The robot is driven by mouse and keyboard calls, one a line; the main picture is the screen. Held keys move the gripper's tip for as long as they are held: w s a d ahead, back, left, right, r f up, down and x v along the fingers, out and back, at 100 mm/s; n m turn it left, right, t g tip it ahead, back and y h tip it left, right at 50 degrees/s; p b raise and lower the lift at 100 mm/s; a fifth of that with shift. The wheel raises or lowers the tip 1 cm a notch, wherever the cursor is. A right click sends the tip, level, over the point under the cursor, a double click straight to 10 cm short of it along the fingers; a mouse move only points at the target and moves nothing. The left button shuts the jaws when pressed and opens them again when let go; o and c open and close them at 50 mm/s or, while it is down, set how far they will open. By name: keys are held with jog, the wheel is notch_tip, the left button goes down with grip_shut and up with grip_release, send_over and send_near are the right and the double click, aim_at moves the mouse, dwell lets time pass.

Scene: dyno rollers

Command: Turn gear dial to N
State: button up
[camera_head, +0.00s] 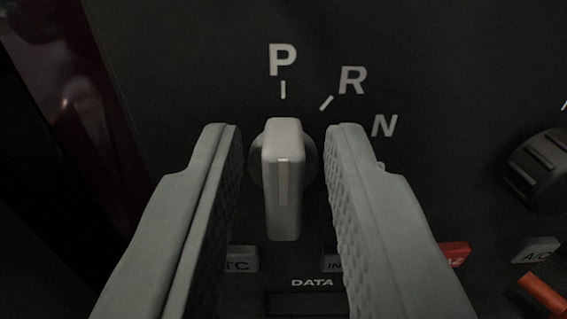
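The gear dial (283,185) is a pale grey knob with an upright bar handle on a dark panel. A light line on its handle points straight up, in line with the P mark (283,60). The R mark (352,80) and the N mark (384,125) lie to the upper right of the dial. My gripper (285,150) is open, with one finger on each side of the handle. A gap shows between each finger and the handle. The right finger hides the panel to the right of the dial below N.
Below the dial are a TC button (240,259), a partly hidden button (333,261) and a DATA label (312,283). A black knob (540,170), a red button (455,253), an A/C button (537,249) and an orange piece (543,293) are at the right.

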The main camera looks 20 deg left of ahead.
jog(key=c, duration=0.4)
jog(key=shift+c, duration=0.2)
jog(key=shift+m, duration=0.4)
jog(key=m, duration=0.2)
jog(key=shift+d+m, duration=0.2)
jog(key=shift+m, duration=0.2)
jog(key=m, duration=1)
jog(key=shift+w+d+f, duration=0.15)
jog(key=shift+d+f, duration=0.25)
